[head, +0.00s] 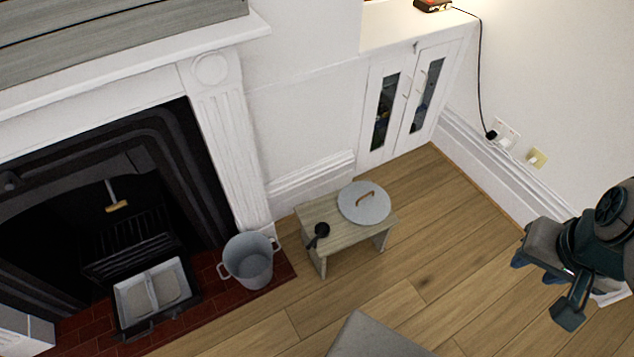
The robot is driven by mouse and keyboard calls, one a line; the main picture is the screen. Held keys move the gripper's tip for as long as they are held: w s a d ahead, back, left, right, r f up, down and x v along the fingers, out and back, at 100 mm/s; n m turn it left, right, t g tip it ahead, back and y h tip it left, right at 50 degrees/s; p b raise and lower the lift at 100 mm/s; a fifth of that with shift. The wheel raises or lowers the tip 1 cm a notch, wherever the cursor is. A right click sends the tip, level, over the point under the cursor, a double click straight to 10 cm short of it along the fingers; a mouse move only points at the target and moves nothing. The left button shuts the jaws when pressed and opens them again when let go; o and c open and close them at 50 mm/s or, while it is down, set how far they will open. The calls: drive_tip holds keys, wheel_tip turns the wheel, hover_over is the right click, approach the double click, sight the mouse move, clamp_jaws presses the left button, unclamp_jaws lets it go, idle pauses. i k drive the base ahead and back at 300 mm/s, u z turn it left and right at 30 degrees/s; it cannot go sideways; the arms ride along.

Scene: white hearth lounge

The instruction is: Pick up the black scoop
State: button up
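The black scoop (321,231) lies on the left part of a low, pale wooden stool (335,229). Its round bowl is toward the back and its short handle points to the front left, near the stool's left edge. A round grey lid (364,204) with a wooden handle lies on the same stool, to the right of the scoop. My gripper (541,268) is at the right side of the view, dark teal and grey, far from the scoop. I see nothing held in it; how far its fingers are apart is unclear.
A grey metal pot (247,261) stands just left of the stool on red hearth tiles. The fireplace (110,200) holds a grate and tray. A white cabinet (410,100) stands behind. A grey surface (375,338) shows at the bottom. Wooden floor (440,240) is free right of the stool.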

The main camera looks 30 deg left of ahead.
sight(322, 229)
drive_tip(key=u, duration=0.8)
drive_tip(key=i, duration=0.8)
drive_tip(key=u, duration=0.75)
